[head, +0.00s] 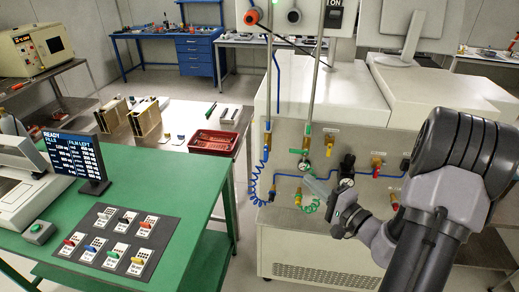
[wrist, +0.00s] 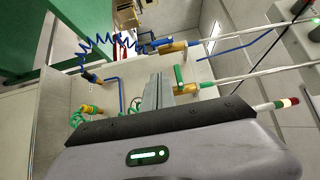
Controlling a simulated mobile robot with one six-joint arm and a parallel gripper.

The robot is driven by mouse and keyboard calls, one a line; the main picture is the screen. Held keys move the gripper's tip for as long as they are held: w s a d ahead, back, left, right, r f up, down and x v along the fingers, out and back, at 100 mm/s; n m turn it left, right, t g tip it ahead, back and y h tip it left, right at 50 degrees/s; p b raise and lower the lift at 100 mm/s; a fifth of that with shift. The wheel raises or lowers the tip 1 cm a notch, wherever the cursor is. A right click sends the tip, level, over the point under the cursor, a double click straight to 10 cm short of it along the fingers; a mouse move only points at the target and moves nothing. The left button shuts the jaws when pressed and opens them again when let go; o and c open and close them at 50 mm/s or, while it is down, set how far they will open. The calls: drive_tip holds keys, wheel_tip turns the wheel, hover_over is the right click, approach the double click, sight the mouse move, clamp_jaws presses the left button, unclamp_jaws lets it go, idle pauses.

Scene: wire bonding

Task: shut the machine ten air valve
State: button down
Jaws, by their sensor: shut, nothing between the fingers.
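Several brass valves sit on the white machine panel (head: 345,140); their labels are too small to read, so I cannot tell which one is the machine ten air valve. A blue-handled valve (head: 267,140) is at the left, on a line with a blue coiled hose. A green-handled valve (head: 301,151) is right of it, on a pale pipe. In the wrist view the blue-handled valve (wrist: 172,46) and green-handled valve (wrist: 184,88) lie beyond my gripper (wrist: 157,78). Contact cannot be told.
The blue coiled hose (head: 262,190) and a green coiled hose (head: 309,204) hang near the gripper.

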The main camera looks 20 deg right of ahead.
drive_tip(key=shift+d+f, duration=0.1)
drive_tip(key=shift+d, duration=0.15)
approach(266, 153)
drive_tip(key=w+d+f, duration=0.2)
drive_tip(key=w+d, duration=0.1)
drive_tip(key=w, duration=0.1)
drive_tip(key=shift+w+a+p, duration=0.3)
drive_tip(key=shift+w+a, duration=0.95)
drive_tip(key=shift+a, duration=0.25)
drive_tip(key=shift+f+b, duration=0.15)
drive_tip(key=shift+b, duration=0.15)
drive_tip(key=shift+a+m+t+b, duration=0.1)
drive_tip(key=shift+m+t+b, duration=0.2)
drive_tip(key=shift+b, duration=0.4)
